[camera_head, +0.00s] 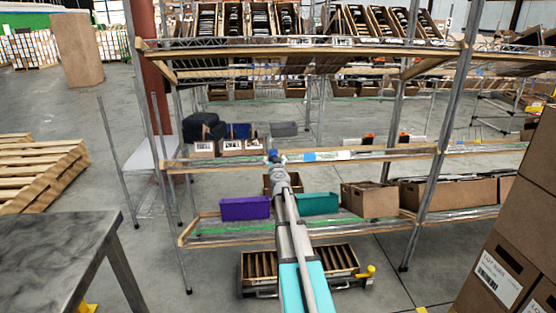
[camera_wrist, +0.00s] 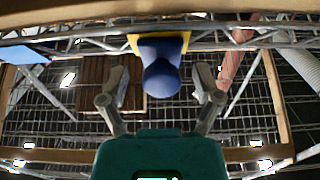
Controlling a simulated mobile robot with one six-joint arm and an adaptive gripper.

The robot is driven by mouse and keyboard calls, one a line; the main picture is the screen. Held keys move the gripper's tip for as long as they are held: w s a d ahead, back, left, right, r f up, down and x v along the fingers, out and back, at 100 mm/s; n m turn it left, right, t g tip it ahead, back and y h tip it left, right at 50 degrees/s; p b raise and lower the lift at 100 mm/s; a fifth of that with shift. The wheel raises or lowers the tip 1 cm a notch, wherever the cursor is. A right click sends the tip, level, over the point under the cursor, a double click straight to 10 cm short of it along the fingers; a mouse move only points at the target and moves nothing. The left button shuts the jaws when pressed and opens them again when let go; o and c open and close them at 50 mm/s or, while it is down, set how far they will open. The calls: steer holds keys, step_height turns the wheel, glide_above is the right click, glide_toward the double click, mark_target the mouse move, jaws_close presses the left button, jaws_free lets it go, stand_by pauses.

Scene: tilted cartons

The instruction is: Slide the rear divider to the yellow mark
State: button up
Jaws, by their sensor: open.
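In the wrist view a rounded blue knob (camera_wrist: 161,74) on a yellow plate (camera_wrist: 134,43) sits between the two fingers of my gripper (camera_wrist: 160,88). The fingers are apart, with gaps visible on both sides of the knob. In the head view my gripper (camera_head: 276,163) is at the edge of the middle rack shelf, small and partly hidden by my arm. A small blue shape (camera_head: 275,154) shows at its tip. I cannot tell which part is the rear divider, nor whether the yellow plate is the yellow mark.
The rack's middle shelf (camera_head: 390,152) has wooden edges and wire mesh. Purple (camera_head: 245,208) and teal (camera_head: 318,204) bins stand on the shelf below. A brown slatted panel (camera_wrist: 97,80) lies behind the left finger. Stacked cartons (camera_head: 510,245) stand at right, a grey table (camera_head: 50,250) at left.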

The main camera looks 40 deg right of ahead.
steer(key=v, duration=1.1)
steer(key=shift+s+a, duration=0.15)
steer(key=shift+s, duration=0.2)
steer(key=a+f+n+g+y, duration=0.1)
steer(key=a+f+n+y, duration=0.25)
steer(key=a, duration=0.65)
steer(key=a+f+n+g+y, duration=0.25)
steer(key=a+y, duration=0.25)
steer(key=a, duration=0.5)
steer(key=a+f+n+g+y, duration=0.1)
steer(key=a+f+n+y, duration=0.3)
steer(key=a, duration=0.6)
steer(key=s+a+f+m+g+h, duration=0.2)
steer(key=s+a+f+g, duration=0.3)
steer(key=s, duration=0.4)
steer(key=s+a+f+m+g+h, duration=0.2)
steer(key=s+a+f+g, duration=0.2)
steer(key=s+g, duration=0.3)
step_height(320, 180, up, 29)
steer(key=s+p, duration=0.1)
steer(key=p, duration=2.8)
steer(key=shift+s+r+t, duration=0.15)
steer(key=shift+s+t, duration=0.05)
steer(key=shift+t, duration=0.25)
